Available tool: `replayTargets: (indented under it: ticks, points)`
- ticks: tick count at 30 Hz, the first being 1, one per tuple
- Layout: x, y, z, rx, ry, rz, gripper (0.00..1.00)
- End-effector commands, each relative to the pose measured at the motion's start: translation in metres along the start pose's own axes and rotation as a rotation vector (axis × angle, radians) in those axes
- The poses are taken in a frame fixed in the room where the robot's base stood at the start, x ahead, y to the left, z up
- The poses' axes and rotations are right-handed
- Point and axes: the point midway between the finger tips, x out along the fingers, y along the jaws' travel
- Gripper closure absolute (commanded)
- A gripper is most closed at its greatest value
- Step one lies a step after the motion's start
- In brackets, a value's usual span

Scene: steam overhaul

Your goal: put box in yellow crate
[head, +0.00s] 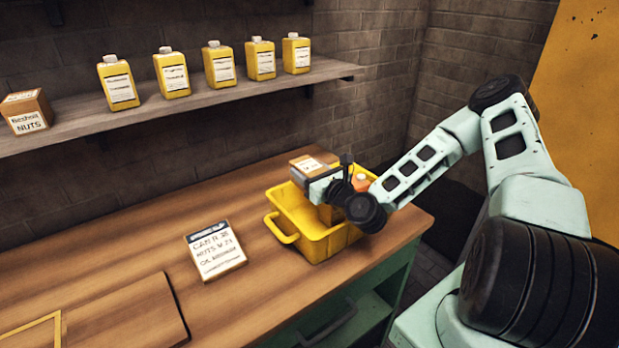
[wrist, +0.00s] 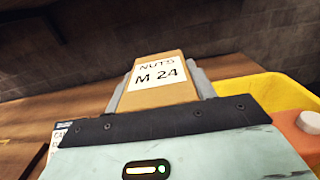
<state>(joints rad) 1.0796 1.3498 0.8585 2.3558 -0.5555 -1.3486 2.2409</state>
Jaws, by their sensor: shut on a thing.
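A small brown cardboard box (head: 308,165) with a white label is held above the yellow crate (head: 331,245). In the wrist view the label on the box (wrist: 158,84) reads "NUTS M 24". My gripper (head: 312,176) is shut on the box, with a grey finger on each side of it. The crate stands on the wooden workbench near its right end, and its yellow wall shows at the right of the wrist view (wrist: 268,92). An orange thing with a white cap (wrist: 309,122) is at the crate's right side; its lower part is hidden.
A card with handwriting (head: 215,250) is on the bench left of the crate. A wall shelf (head: 205,99) holds several yellow bottles and another box labelled NUTS (head: 28,112). The bench (head: 130,240) is largely clear left of the card.

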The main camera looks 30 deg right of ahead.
Motion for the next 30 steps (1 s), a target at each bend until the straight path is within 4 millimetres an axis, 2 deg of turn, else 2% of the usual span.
replayTargets:
  ticks: [3,5,28,29,30]
  points:
    - [0.0,0.0,-0.016,0.001,0.001,0.0,0.79]
    - [0.0,0.001,-0.02,0.0,-0.001,0.001,0.79]
    - [0.0,0.0,-0.033,0.001,-0.002,-0.001,0.79]
    - [0.0,0.0,-0.034,0.001,0.0,-0.001,0.37]
    - [0.0,0.0,-0.034,0.001,0.0,-0.001,0.26]
